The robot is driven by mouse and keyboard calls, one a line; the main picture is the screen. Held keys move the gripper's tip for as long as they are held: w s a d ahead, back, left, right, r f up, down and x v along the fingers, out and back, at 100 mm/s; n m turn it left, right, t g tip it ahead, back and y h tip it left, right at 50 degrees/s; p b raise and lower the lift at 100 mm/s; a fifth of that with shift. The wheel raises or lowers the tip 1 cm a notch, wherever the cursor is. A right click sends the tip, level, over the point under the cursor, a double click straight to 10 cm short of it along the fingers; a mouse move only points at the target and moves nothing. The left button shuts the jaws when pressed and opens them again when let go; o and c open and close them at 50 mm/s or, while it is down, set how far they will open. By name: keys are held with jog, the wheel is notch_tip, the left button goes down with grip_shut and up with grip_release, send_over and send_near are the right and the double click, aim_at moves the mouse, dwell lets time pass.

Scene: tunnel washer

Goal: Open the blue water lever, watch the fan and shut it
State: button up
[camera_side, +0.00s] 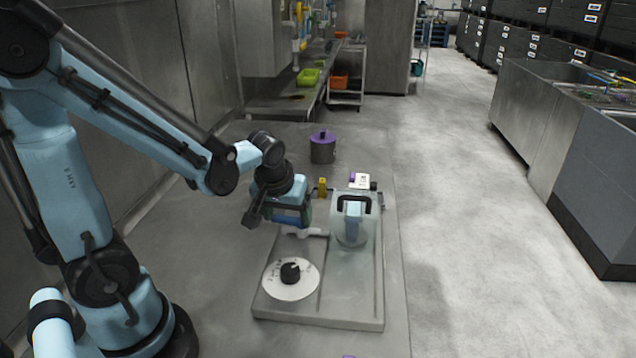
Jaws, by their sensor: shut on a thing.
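My gripper (292,222) points down over the back left part of a grey tray-like unit (350,322). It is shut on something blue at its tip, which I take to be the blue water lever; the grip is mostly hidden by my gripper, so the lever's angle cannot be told. A clear rounded drum (352,232) with a black handle on top stands right of my gripper. A light blue shape shows inside it; I cannot tell whether this is the fan or whether it turns.
A white dial (290,279) with a black knob lies at the unit's front left. A yellow block (322,187) and a white-topped item (360,181) stand behind. A grey pot with a purple lid (322,147) is farther back. The right-hand floor is clear.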

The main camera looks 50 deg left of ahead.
jog(key=o, duration=1)
jog(key=shift+v, duration=6.05)
jog(key=shift+w+d+f+m+t+h, duration=0.1)
jog(key=shift+d+f+m+t+h, duration=0.45)
jog(key=shift+d+m, duration=0.6)
jog(key=shift+d+f+m+t+h, duration=0.4)
jog(key=shift+d+m+t, duration=0.4)
jog(key=shift+m, duration=0.65)
jog(key=shift+w+d+f+m+t+h, duration=0.1)
jog(key=shift+d+f+m+t+h, duration=0.4)
jog(key=shift+d+m, duration=0.7)
